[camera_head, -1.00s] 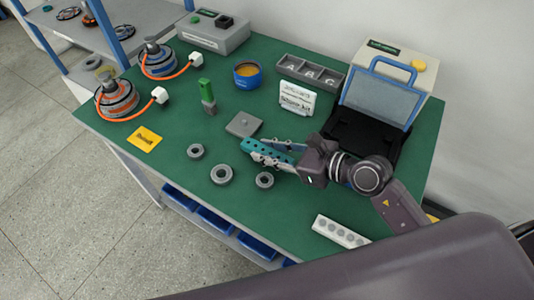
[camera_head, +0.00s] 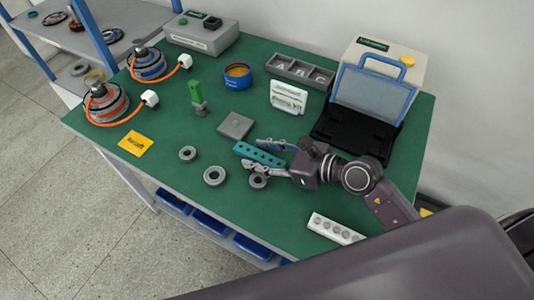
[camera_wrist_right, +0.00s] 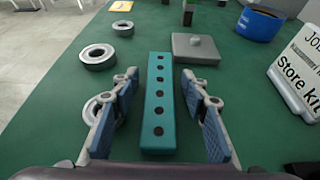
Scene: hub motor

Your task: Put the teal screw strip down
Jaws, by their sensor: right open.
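The teal screw strip (camera_head: 258,154) is a long bar with a row of dark holes. In the right wrist view the strip (camera_wrist_right: 159,105) lies lengthwise on the green table between my right gripper's fingers, with a gap on each side. My right gripper (camera_head: 262,157) is open around the strip and not gripping it; its pads also show in the right wrist view (camera_wrist_right: 160,118). My left gripper is not in view.
Grey rings (camera_head: 214,176) lie left of the strip; one ring (camera_head: 258,181) is beside a finger. A grey square plate (camera_head: 235,125) and a Store kit sign (camera_head: 288,97) are behind. A white strip (camera_head: 335,229) lies near the front edge.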

